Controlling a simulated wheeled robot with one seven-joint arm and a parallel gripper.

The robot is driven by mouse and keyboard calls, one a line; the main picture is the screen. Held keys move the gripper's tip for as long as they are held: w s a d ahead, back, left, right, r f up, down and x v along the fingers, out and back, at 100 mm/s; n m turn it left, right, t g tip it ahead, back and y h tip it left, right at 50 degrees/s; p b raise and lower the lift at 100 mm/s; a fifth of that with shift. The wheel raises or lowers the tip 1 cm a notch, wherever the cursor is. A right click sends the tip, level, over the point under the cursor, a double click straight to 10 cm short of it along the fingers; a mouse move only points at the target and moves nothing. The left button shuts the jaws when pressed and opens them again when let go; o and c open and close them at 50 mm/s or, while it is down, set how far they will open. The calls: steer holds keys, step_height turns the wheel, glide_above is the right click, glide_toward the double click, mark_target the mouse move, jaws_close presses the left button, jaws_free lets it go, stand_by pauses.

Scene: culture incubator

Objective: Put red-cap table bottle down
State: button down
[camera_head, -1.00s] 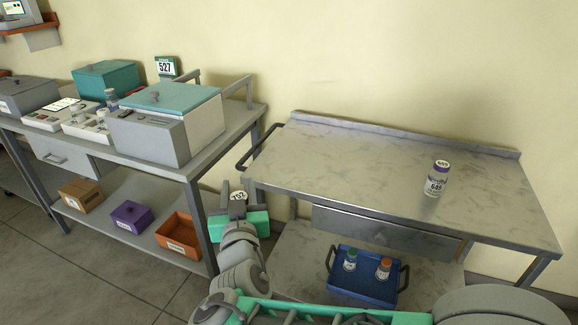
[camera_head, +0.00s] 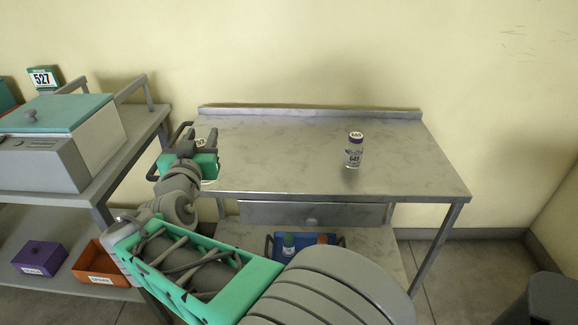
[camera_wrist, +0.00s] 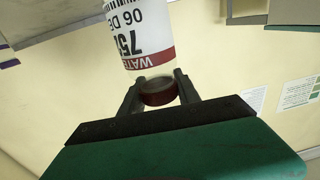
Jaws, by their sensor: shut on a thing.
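My gripper (camera_head: 199,138) is shut on the red-cap bottle (camera_head: 200,143), over the left end of the metal table (camera_head: 270,150) in the head view. In the head view the arm and fingers hide most of this bottle. In the wrist view the gripper (camera_wrist: 160,88) has its fingers on either side of the dark red cap (camera_wrist: 158,92). The white label (camera_wrist: 135,28) with a red band shows there, its print upside down. I cannot tell whether the bottle touches the tabletop.
A raised lip (camera_head: 310,111) runs along the back. A blue crate with bottles (camera_head: 289,243) is on the lower shelf. A bench with a teal-lidded device (camera_head: 55,112) stands left.

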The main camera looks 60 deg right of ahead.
steer(key=s+d+r+m+g+h, duration=0.1)
steer(key=s+d+r+m+g, duration=0.1)
steer(key=s+d+g, duration=0.35)
steer(key=s+d+r+m+g+h+b, duration=0.1)
steer(key=s+d+m+g, duration=0.15)
steer(key=s+d, duration=0.65)
steer(key=s+d+r+m+g+h, duration=0.1)
steer(key=s+d+r+m+g, duration=0.2)
steer(key=s, duration=0.7)
steer(key=w+d+f+b, duration=0.1)
steer(key=w+d+f, duration=0.9)
steer(key=f, duration=0.4)
steer(key=shift+w+y+b, duration=0.3)
steer(key=shift+w, duration=0.2)
steer(key=shift+a, duration=0.1)
